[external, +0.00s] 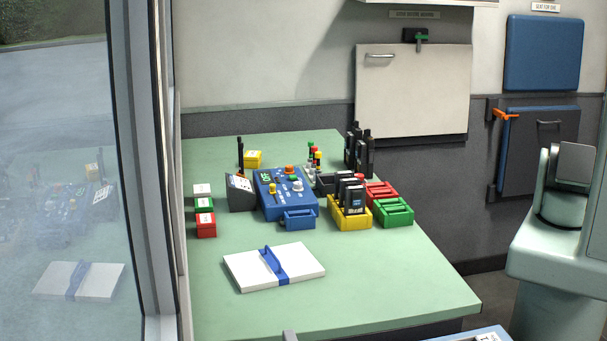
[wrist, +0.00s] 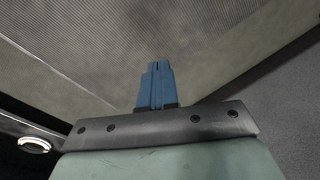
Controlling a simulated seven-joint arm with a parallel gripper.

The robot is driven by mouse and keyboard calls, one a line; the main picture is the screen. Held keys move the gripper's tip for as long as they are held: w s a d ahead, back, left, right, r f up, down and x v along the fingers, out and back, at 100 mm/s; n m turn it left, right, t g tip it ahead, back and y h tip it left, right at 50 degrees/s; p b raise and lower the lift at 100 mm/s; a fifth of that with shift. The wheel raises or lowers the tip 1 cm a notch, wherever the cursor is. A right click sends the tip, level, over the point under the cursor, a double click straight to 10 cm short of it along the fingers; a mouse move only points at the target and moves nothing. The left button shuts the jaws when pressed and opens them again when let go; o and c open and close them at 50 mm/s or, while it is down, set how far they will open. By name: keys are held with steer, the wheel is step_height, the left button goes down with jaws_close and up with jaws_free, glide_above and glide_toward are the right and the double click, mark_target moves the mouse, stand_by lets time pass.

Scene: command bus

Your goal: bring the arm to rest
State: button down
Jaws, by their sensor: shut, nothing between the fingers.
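My gripper (wrist: 157,66) shows in the wrist view. Its two blue fingers are together, with only a thin seam between them and nothing held. The wrist camera looks past them at a ribbed grey surface and a plain grey one, with no task object near the fingertips. In the external view part of my pale green arm (external: 560,220) stands at the right edge, away from the table. My gripper is not visible in that view.
A green table (external: 380,285) holds a blue control box (external: 285,195), a yellow bin (external: 350,217) with radios, red and green trays (external: 393,212), small coloured boxes (external: 204,205) and a white folder with a blue strap (external: 273,267). A window (external: 60,170) stands at left. The table's front right is clear.

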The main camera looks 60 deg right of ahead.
steer(key=w+a+f+n+g+y, duration=0.1)
steer(key=w+a+n, duration=0.1)
steer(key=w+a, duration=0.6)
steer(key=w+a+f+n+g+y, duration=0.1)
steer(key=w+a+n, duration=0.15)
steer(key=a, duration=0.85)
steer(key=w+a+n+g+y, duration=0.1)
steer(key=w+a+n, duration=0.1)
steer(key=w+a, duration=0.65)
steer(key=s+a+n+g, duration=0.3)
steer(key=a, duration=1.4)
steer(key=s+a+r+n+g+h, duration=0.2)
steer(key=s+a+n, duration=0.3)
steer(key=s+a, duration=0.3)
steer(key=shift+s+a+r+g+h, duration=0.25)
steer(key=shift+a+h, duration=0.45)
steer(key=shift+a, duration=1.45)
steer(key=c, duration=1.8)
jaws_free()
steer(key=shift+w, duration=0.1)
